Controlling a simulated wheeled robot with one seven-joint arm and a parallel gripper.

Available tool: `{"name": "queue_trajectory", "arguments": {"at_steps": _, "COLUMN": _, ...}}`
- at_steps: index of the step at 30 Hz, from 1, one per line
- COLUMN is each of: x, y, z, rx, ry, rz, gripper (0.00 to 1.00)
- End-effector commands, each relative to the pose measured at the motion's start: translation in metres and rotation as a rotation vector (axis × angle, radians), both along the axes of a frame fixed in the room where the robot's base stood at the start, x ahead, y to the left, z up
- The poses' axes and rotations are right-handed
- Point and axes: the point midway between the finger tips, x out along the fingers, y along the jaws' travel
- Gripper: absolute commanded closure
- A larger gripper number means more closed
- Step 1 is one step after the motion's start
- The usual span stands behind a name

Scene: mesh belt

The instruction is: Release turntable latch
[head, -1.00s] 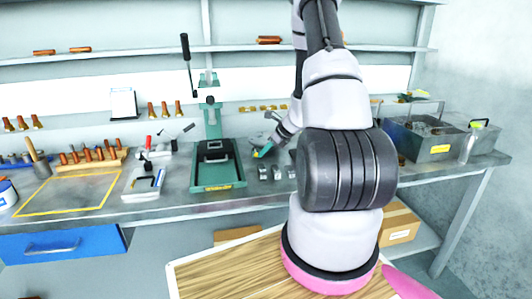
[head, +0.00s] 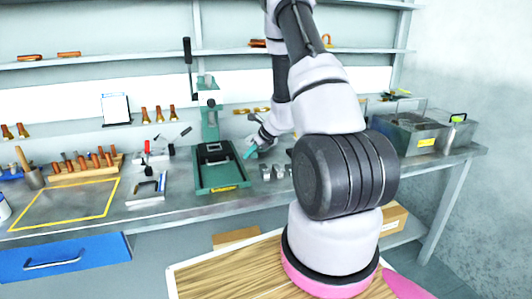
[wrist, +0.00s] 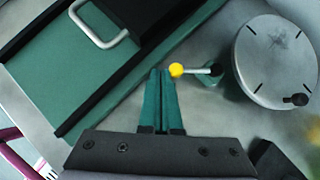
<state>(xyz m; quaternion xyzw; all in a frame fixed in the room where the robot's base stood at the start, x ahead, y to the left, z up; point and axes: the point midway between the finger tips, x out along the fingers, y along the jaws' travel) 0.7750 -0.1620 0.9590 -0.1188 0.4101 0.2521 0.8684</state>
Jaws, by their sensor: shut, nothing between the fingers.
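The turntable (wrist: 275,58) is a grey round disc with dark radial marks and a small black knob near its lower right edge. The latch (wrist: 200,71) is a short metal pin with a yellow ball, set in a green block at the disc's left side. My gripper (wrist: 162,72) has its two green fingers shut and empty, the tips just left of the yellow ball. I cannot tell whether they touch it. In the head view my gripper (head: 250,152) is low over the bench, right of the green press; there the turntable is mostly hidden.
The green press (head: 220,178) stands left of my gripper; its base with a metal handle (wrist: 100,30) fills the wrist view's upper left. Small metal blocks (head: 278,172) sit in front of the gripper. Grey bins (head: 410,138) stand at the right.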

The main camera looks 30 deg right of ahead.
Motion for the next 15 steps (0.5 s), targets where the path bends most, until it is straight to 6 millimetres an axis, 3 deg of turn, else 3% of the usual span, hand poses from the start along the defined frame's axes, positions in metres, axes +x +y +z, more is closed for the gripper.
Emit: {"name": "queue_trajectory", "arguments": {"at_steps": 15, "x": 0.0109, "y": 0.0116, "z": 0.0001, "rx": -0.001, "ry": 0.0, "rz": -0.001, "gripper": 1.0}}
